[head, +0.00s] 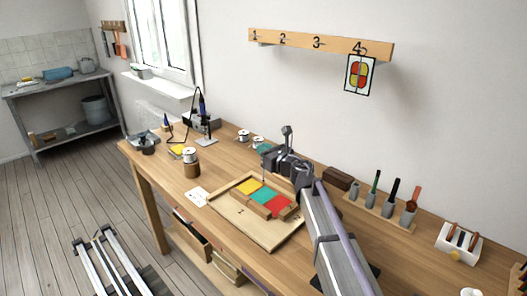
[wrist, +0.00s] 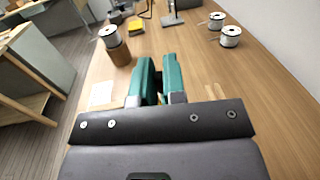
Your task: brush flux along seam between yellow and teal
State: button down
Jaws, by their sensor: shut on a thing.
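In the head view a yellow piece (head: 248,186), a teal piece (head: 263,195) and a red piece (head: 279,206) lie side by side in a wooden tray (head: 228,212). The seam between yellow and teal is on the left of this row. My gripper (head: 268,157) is behind the row, above the bench. In the wrist view its two green fingers (wrist: 160,85) are close together on something. That thing is mostly hidden; a small yellowish bit shows between the fingers. The pieces and their seam are hidden in the wrist view.
A holder of cups (head: 378,212) with several upright tools stands at the right. A spool on a brown jar (head: 190,163) and a white card (head: 196,196) are left of the tray. Two spools (head: 243,136) stand behind. A picture card (head: 359,75) hangs from the wall rail.

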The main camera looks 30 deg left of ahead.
jog(key=shift+f+b, duration=0.3)
dwell(0.8)
jog(key=shift+s, duration=0.2)
dwell(0.6)
jog(key=shift+s+a, duration=0.1)
jog(key=shift+s, duration=0.65)
jog(key=shift+s+a, duration=0.1)
jog(key=shift+s, duration=0.25)
